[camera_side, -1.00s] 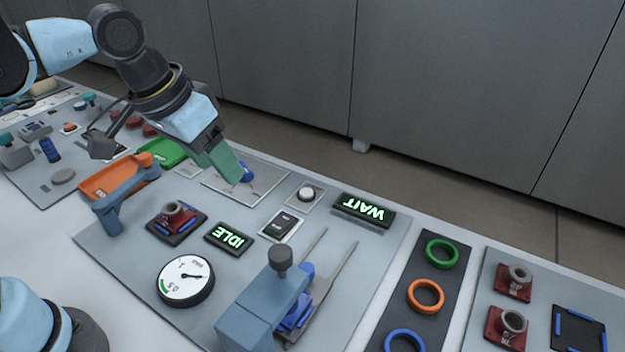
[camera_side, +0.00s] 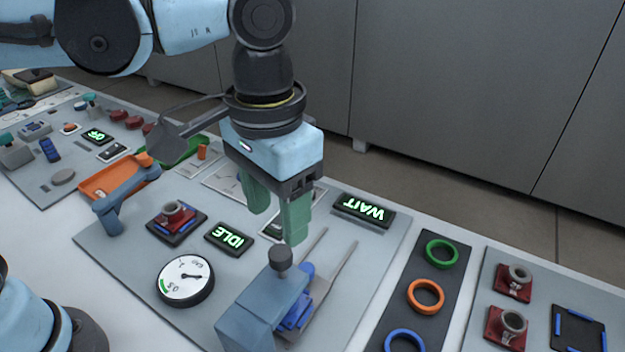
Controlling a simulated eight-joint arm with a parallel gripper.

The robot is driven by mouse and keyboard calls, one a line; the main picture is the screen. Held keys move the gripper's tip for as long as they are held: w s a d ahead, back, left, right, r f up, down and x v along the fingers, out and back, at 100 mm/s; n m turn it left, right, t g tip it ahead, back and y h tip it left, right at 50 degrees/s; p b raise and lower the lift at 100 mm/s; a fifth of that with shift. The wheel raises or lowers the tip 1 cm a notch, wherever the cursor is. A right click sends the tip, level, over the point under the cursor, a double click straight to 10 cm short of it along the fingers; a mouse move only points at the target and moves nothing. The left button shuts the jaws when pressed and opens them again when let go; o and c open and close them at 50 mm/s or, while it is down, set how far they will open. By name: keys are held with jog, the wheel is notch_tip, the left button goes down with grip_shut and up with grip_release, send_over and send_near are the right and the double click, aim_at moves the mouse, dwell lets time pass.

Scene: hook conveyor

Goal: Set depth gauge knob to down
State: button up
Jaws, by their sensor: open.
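A round white dial gauge (camera_side: 184,281) with a black needle stands on the grey panel (camera_side: 130,262). To its right, a dark round knob (camera_side: 281,257) sits on top of a blue-grey block (camera_side: 262,305) beside two thin rails. I cannot tell from labels which part is the depth gauge knob. My gripper (camera_side: 276,226) points down with its two green fingers apart and nothing between them. In the picture its right finger ends just above the dark knob, apparently apart from it. The gripper hides most of the plate behind it and the switch's upper part.
Lit displays read IDLE (camera_side: 229,239) and WAIT (camera_side: 364,210). A blue-grey bracket (camera_side: 125,197) rises by the orange tray (camera_side: 100,186). A red fixture (camera_side: 176,217) stands left of IDLE. Coloured rings lie on a dark strip (camera_side: 393,311) at right.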

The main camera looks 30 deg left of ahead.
aim_at(280, 251)
jog(key=shift+f, duration=3.35)
jog(key=shift+c, duration=0.3)
grip_shut()
